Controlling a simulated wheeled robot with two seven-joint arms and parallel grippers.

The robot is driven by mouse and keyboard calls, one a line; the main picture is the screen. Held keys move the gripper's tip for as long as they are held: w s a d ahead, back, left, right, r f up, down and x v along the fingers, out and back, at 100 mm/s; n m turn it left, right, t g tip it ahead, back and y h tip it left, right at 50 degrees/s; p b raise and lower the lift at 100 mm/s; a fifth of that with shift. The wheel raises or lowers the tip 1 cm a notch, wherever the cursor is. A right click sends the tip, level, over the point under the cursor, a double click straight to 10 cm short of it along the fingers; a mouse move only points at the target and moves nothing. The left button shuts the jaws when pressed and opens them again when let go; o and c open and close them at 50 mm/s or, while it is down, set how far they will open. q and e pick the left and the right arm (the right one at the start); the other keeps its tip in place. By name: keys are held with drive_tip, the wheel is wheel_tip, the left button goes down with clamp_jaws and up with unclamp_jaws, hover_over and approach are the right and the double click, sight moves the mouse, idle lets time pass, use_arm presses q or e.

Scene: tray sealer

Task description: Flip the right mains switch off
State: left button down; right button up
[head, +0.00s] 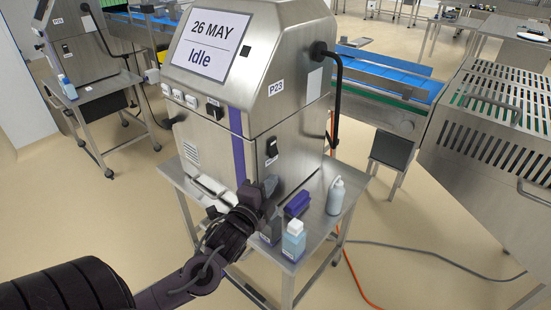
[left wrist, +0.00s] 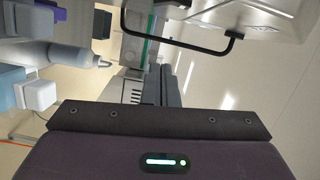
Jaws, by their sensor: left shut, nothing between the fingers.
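A steel tray sealer labelled P23 (head: 258,100) stands in the middle of the head view, its screen reading "26 MAY Idle". Another black control (head: 214,110) sits higher, right of several white-framed buttons. My left gripper (head: 268,186) is shut and empty, below the black switch and apart from it, in front of the lower cabinet. The left wrist view shows its dark housing but not the switch. My right gripper is not in view.
On the steel table by the gripper stand a blue-labelled bottle (head: 293,241), a grey spray bottle (head: 335,196) and a purple block (head: 297,204). A black bar handle (head: 337,95) juts from the machine's right side. An orange cable (head: 352,272) crosses the floor.

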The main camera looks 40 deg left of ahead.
sight(273, 147)
use_arm(q)
drive_tip(key=w+a+p, duration=0.1)
drive_tip(key=w+a, duration=0.1)
drive_tip(key=w, duration=0.1)
drive_tip(key=w+a+p, duration=0.1)
drive_tip(key=w, duration=0.2)
drive_tip(key=w+a+f+p, duration=0.1)
drive_tip(key=w+a, duration=0.1)
drive_tip(key=w, duration=0.2)
drive_tip(key=shift+w+a, duration=0.1)
drive_tip(key=shift+a, duration=0.2)
drive_tip(key=shift+a+f+m, duration=0.25)
drive_tip(key=shift+m, duration=0.05)
drive_tip(key=shift+a+r+m, duration=0.15)
drive_tip(key=shift+m, duration=0.15)
